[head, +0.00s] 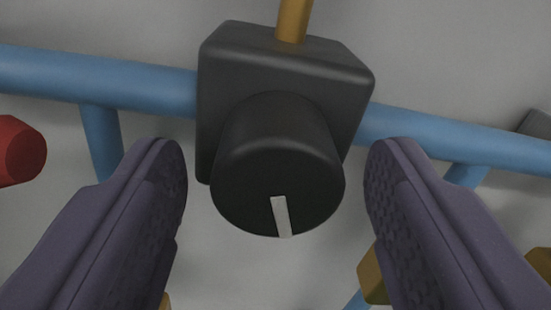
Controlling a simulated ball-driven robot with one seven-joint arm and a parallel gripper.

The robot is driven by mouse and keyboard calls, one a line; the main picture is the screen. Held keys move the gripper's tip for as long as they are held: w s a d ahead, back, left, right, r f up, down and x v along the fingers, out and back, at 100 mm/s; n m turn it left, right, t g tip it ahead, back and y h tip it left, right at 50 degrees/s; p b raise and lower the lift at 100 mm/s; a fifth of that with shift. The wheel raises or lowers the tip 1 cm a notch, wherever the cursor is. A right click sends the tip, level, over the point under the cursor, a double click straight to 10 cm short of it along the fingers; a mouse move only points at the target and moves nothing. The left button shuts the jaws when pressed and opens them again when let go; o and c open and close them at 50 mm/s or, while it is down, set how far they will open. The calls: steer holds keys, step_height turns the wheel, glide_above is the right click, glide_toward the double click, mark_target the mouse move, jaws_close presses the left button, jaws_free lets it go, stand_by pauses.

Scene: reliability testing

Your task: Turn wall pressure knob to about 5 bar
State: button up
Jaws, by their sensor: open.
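The pressure knob (275,150) is a black cylinder on a dark square block (225,65) in the middle of the head view. A white pointer mark (281,215) on its face points down, tilted slightly to the right. My gripper (275,185) is open, with one purple-grey finger on each side of the knob. Gaps show between both fingers and the knob, so neither appears to touch it. No pressure gauge or scale is in view.
A blue pipe (105,80) runs across behind the block, with branches going down. A brass-coloured stem (293,20) rises from the block. A red part (18,150) is at left, and brass parts (373,278) show at lower right. The grey wall (440,55) is behind.

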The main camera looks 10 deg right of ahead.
steer(key=c, duration=1.1)
steer(key=shift+o, duration=0.2)
steer(key=shift+m+b, duration=0.3)
steer(key=shift+b, duration=0.1)
steer(key=shift+f+m+b, duration=0.15)
steer(key=shift+m+b, duration=0.35)
steer(key=shift+b, duration=0.25)
steer(key=m+b, duration=0.2)
steer(key=shift+b, duration=0.3)
steer(key=shift+m+b, duration=1.5)
steer(key=shift+m, duration=0.5)
steer(key=shift+r, duration=0.25)
